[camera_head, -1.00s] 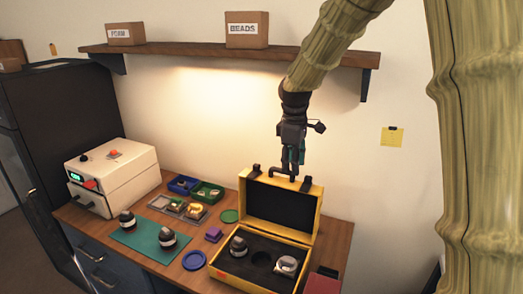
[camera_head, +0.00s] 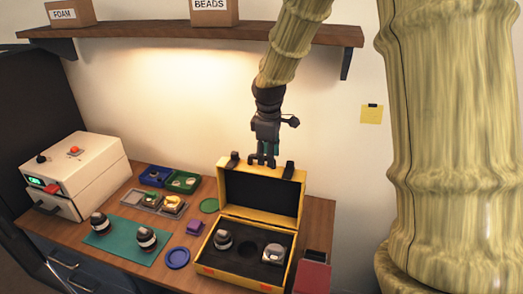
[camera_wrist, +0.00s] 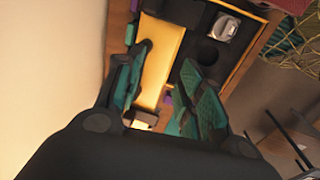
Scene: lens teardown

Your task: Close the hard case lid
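The yellow hard case (camera_head: 240,274) stands on the table with its lid (camera_head: 232,181) upright at the back, open. The lid has a dark lining and two black latches on its top edge. The case's dark foam holds a dark lens (camera_head: 223,240) and a silver-grey part (camera_head: 273,253), with an empty round hole between them. My gripper (camera_head: 262,160) points down at the middle of the lid's top edge and hides the handle there. In the wrist view, its fingers (camera_wrist: 165,60) are apart, with the yellow lid edge (camera_wrist: 162,62) showing between them. I cannot tell whether they touch it.
A dark red box (camera_head: 312,277) stands close to the case's right side. Left are a blue ring (camera_head: 177,258), a purple block (camera_head: 194,227), a teal mat (camera_head: 120,246) with two lenses, small trays (camera_head: 183,182) and a white machine (camera_head: 75,170). A shelf (camera_head: 150,34) hangs above.

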